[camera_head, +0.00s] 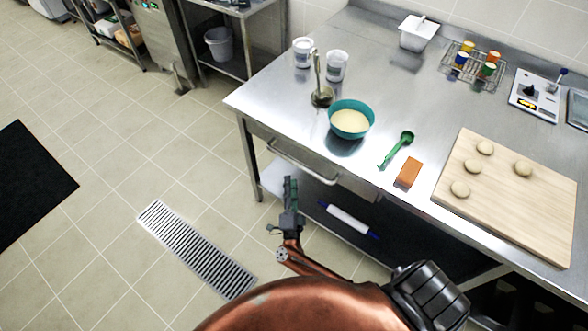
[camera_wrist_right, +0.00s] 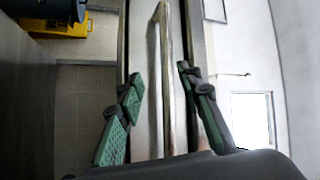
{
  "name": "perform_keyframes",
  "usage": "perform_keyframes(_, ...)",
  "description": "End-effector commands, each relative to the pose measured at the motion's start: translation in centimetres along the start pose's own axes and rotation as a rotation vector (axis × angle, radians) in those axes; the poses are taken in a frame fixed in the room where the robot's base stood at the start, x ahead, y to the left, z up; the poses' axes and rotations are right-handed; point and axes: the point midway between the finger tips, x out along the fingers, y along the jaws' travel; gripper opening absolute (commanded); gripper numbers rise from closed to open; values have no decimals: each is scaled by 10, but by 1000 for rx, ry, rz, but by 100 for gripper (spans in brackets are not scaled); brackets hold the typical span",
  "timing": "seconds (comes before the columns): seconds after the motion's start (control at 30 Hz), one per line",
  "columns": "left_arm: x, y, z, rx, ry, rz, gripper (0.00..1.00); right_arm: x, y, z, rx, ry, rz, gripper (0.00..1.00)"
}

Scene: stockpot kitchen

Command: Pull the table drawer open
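The metal drawer front (camera_head: 345,184) is under the steel table's near edge and looks shut, with a long bar handle (camera_head: 300,163) across it. My right gripper (camera_head: 290,181) is just in front of the handle, near its left half. In the right wrist view the two green-padded fingers (camera_wrist_right: 160,100) are spread wide. The handle bar (camera_wrist_right: 165,75) runs upright in that picture between them, with a gap on both sides. I cannot tell how deep it sits between the fingertips. My left gripper is not in view.
The steel table (camera_head: 285,110) holds a teal bowl (camera_head: 351,118), a ladle, a green scoop (camera_head: 398,149), an orange block (camera_head: 408,172) and a wooden board (camera_head: 510,210) with dough balls. A rolling pin (camera_head: 348,218) lies on the shelf below. The floor to the left is open.

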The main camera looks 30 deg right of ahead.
Motion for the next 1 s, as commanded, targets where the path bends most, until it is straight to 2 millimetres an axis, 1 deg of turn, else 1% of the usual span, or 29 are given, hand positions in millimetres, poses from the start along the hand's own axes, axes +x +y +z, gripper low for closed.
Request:
perform_keyframes(0.03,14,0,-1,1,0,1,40,2,-3,-3,87,66,28,33)
perform_keyframes(0.13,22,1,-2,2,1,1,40,3,-12,-13,207,157,89,33)
perform_keyframes(0.27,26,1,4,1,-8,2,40,4,-16,-17,278,206,133,33)
perform_keyframes(0.37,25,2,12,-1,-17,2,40,12,-15,-20,288,213,141,33)
perform_keyframes(0.5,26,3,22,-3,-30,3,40,33,-12,-25,286,213,138,33)
perform_keyframes(0.7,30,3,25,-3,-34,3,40,62,-7,-29,284,212,138,33)
perform_keyframes(0.83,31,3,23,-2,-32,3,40,73,-4,-32,284,212,140,33)
perform_keyframes(1.0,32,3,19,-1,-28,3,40,77,-4,-33,286,212,142,33)
